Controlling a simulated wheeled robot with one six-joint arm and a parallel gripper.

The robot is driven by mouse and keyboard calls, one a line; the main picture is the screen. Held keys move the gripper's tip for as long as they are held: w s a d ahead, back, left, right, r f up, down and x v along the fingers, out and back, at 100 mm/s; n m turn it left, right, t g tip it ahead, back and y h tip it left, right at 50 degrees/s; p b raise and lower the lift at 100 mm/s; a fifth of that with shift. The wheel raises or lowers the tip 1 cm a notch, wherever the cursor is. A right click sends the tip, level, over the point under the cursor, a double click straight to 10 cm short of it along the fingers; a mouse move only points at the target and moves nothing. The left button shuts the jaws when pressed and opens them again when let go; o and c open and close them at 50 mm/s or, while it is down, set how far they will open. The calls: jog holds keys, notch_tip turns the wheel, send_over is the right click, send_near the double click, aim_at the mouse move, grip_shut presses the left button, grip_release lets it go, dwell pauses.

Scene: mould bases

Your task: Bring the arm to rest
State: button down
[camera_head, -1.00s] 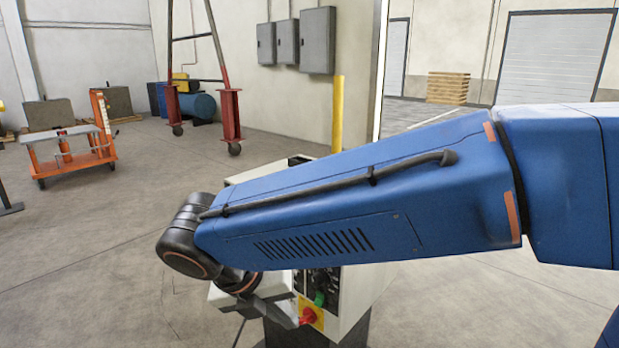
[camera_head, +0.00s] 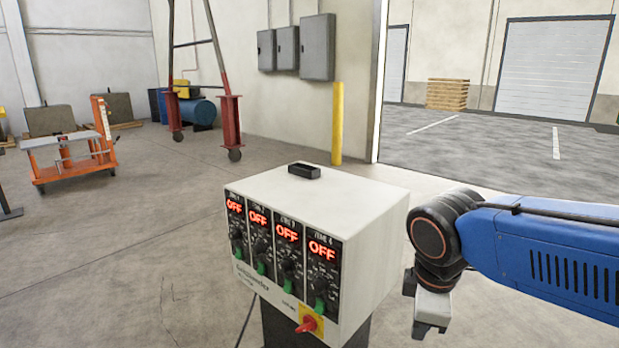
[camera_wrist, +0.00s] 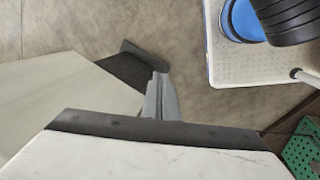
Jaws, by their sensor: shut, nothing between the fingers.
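My arm is blue with black joints and reaches in from the right edge of the head view. My gripper (camera_head: 432,325) hangs below the dark wrist joint, just right of a white controller box (camera_head: 372,262) and apart from it in the picture. In the wrist view my gripper (camera_wrist: 160,97) shows as grey fingers drawn together, with nothing between them. The controller's front has several zone panels reading OFF in red, green switches below, and a red knob on a yellow plate (camera_head: 309,325).
A small black tray (camera_head: 304,171) lies on the controller's top. A yellow post (camera_head: 337,123) stands behind it. An orange lift cart (camera_head: 75,160) and red gantry legs (camera_head: 230,122) stand at the back left. Open floor lies left. The wrist view shows a green perforated piece (camera_wrist: 302,152) at lower right.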

jog(key=s+d+f+m+t, duration=0.2)
jog(key=s+d+m, duration=0.3)
jog(key=m, duration=0.9)
jog(key=d, duration=0.3)
jog(key=shift+s+d+f+y, duration=0.3)
jog(key=shift+f+y, duration=0.05)
jog(key=shift+y, duration=0.05)
dwell(0.6)
